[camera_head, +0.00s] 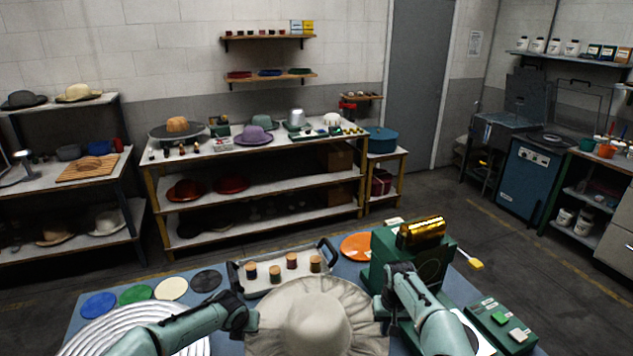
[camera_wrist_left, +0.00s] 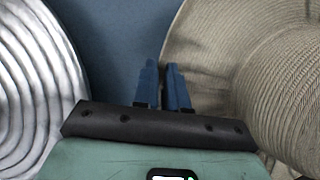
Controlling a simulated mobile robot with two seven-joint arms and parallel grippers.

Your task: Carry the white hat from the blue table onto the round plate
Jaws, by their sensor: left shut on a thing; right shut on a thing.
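The white hat (camera_head: 305,317), cream with a wide wavy brim, is at the front middle of the blue table (camera_head: 228,280), crown up. My left gripper (camera_head: 246,318) is shut on the left edge of its brim. In the left wrist view the left fingers (camera_wrist_left: 172,85) are close together at the brim of the hat (camera_wrist_left: 235,60). My right gripper (camera_head: 384,305) is shut at the right edge of the brim; its fingertips are partly hidden. The round plate (camera_head: 100,328), silver with concentric ridges, lies left of the hat, partly behind my left arm. It also shows in the left wrist view (camera_wrist_left: 40,90).
A tray (camera_head: 262,283) with several spools stands just behind the hat. A green machine with a gold roller (camera_head: 421,233) stands behind my right arm. Several coloured discs (camera_head: 136,294) lie behind the plate. A green control box (camera_head: 502,325) is at the right.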

